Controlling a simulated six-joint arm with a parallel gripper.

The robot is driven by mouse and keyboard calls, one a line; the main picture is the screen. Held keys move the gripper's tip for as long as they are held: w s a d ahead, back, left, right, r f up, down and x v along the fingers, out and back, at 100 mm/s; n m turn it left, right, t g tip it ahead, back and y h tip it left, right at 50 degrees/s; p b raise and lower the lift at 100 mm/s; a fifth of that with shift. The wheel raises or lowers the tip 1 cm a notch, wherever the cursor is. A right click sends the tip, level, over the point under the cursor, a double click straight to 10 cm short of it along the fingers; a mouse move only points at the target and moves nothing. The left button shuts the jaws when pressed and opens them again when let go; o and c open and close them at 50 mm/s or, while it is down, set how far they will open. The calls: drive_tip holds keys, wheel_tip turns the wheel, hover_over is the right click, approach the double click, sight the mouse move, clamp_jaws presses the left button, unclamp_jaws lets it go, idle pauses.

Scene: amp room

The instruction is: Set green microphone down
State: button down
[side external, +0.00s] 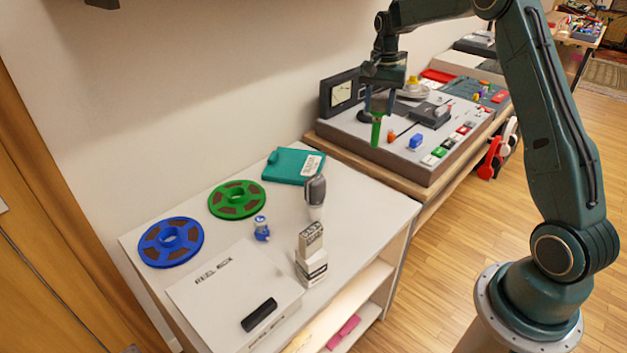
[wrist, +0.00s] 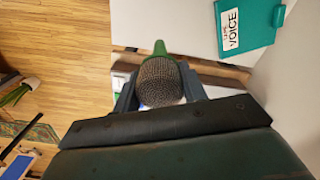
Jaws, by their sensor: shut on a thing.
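The green microphone (side external: 376,131) is held in my gripper (side external: 379,104), its green handle hanging down in the side view. It is up in the air, in front of the grey control console in that view. In the wrist view, the microphone's dark mesh head (wrist: 160,82) sits between the two fingers of my gripper (wrist: 158,92), with part of the green body (wrist: 159,47) beyond it. My gripper is shut on it. Its lower end looks clear of any surface, though the exact height is hard to tell.
The console (side external: 400,165) stands behind, covered with knobs and buttons.

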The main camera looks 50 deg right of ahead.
sight(377, 122)
wheel_tip(377, 122, down, 18)
drive_tip(key=shift+r, duration=0.2)
idle(0.7)
drive_tip(key=shift+f, duration=0.1)
drive_tip(key=c, duration=0.8)
unclamp_jaws()
wheel_tip(377, 122, up, 12)
drive_tip(key=shift+r, duration=0.1)
idle(0.6)
